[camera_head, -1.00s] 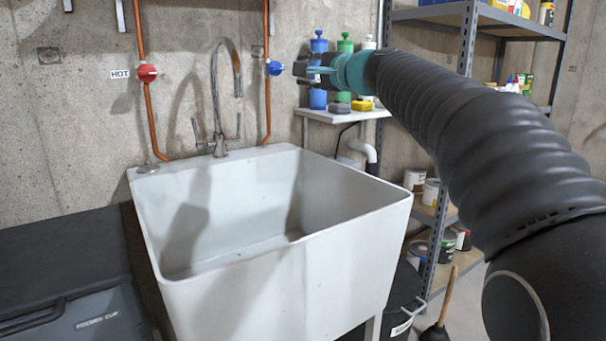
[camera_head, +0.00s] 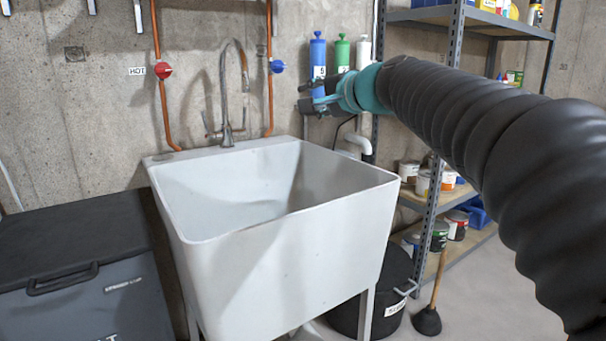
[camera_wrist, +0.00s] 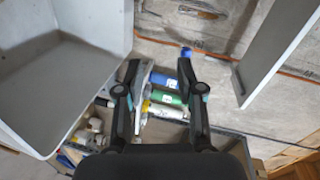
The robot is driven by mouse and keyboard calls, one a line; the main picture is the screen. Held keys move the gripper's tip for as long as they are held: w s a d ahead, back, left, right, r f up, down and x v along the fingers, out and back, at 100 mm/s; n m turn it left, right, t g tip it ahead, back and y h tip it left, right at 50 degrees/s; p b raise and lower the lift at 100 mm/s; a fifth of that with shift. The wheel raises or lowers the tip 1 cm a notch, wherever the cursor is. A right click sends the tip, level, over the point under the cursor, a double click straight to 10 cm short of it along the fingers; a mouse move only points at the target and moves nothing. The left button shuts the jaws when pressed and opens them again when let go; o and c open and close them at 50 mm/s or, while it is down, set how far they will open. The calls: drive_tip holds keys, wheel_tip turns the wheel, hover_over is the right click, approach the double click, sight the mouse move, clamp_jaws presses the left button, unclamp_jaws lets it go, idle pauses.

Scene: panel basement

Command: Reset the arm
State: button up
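My arm reaches from the right edge across the head view, and my gripper (camera_head: 306,96) is at its far end, to the right of the tap and in front of the wall. In the wrist view my gripper (camera_wrist: 160,72) has its two dark fingers spread apart with nothing held between them. Beyond the fingers are a blue bottle (camera_wrist: 163,80), a green bottle (camera_wrist: 168,98) and a white bottle (camera_wrist: 165,112). In the head view the blue bottle (camera_head: 318,55) stands just behind the gripper, beside the green bottle (camera_head: 342,54) and white bottle (camera_head: 363,52).
A white sink (camera_head: 285,240) with a tall tap (camera_head: 226,100) stands below and left of the gripper. A metal shelf unit (camera_head: 446,140) with cans is behind my arm. A grey chest (camera_head: 80,265), black bin (camera_head: 370,300) and plunger (camera_head: 428,318) stand low down.

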drive_tip(key=s+d+f+n+g+h, duration=0.2)
drive_tip(key=s+d+f+n+h, duration=0.1)
drive_tip(key=s+f, duration=0.8)
drive_tip(key=s+d+f+n+g+h, duration=0.3)
drive_tip(key=s+d+f, duration=0.3)
drive_tip(key=s+f, duration=0.6)
drive_tip(key=s+d+f+n+g+h, duration=0.2)
drive_tip(key=s+d+f+n, duration=0.1)
drive_tip(key=s+f, duration=0.8)
drive_tip(key=shift+s+d+f+h, duration=0.15)
drive_tip(key=shift+d+f+h, duration=0.35)
drive_tip(key=shift+d, duration=0.4)
